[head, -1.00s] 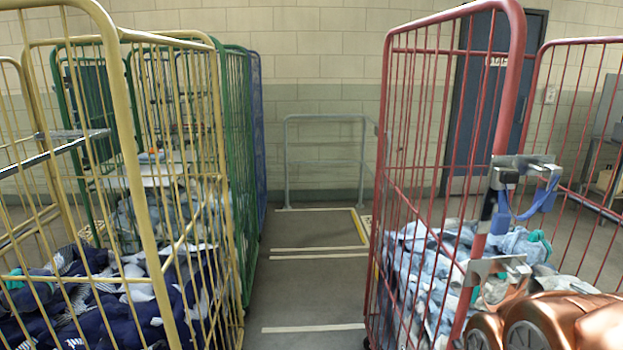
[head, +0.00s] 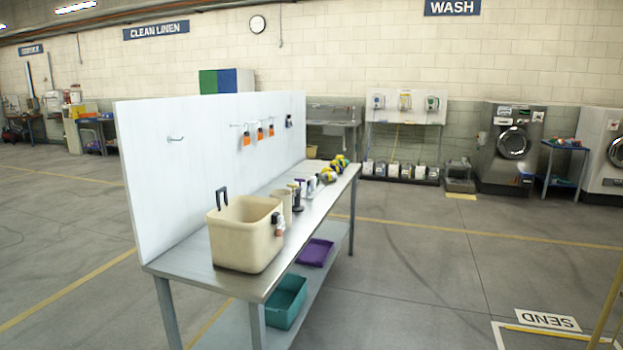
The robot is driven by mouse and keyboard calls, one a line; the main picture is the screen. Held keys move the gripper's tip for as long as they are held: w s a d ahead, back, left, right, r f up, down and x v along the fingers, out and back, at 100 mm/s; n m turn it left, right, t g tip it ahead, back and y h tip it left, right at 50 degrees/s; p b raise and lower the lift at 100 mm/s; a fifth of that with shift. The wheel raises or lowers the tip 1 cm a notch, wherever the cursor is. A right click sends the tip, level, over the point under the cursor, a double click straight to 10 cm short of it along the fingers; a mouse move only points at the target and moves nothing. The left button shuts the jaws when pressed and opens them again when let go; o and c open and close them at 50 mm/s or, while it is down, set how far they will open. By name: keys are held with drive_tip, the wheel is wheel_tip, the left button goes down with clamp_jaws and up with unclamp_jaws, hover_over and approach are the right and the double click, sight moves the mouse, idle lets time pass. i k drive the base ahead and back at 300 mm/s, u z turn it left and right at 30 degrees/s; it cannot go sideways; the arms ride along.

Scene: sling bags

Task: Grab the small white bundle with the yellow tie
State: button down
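I see no small white bundle with a yellow tie in the head view. My gripper is not in view, and none of my arm shows. A metal work table (head: 225,284) stands in the middle. On it are a cream bin (head: 240,240), several small bottles (head: 298,198) and, at the far end, small yellow and dark items (head: 336,168), too small to make out.
A white panel (head: 200,165) with hooks backs the table. A teal bin (head: 285,302) and a purple tray (head: 315,252) sit on its lower shelf. Washers (head: 508,150) stand along the far wall. A yellow post (head: 606,305) shows at lower right. Floor right of the table is open.

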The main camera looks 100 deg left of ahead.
sight(328, 175)
drive_tip(key=u, duration=2.85)
drive_tip(key=i, duration=7)
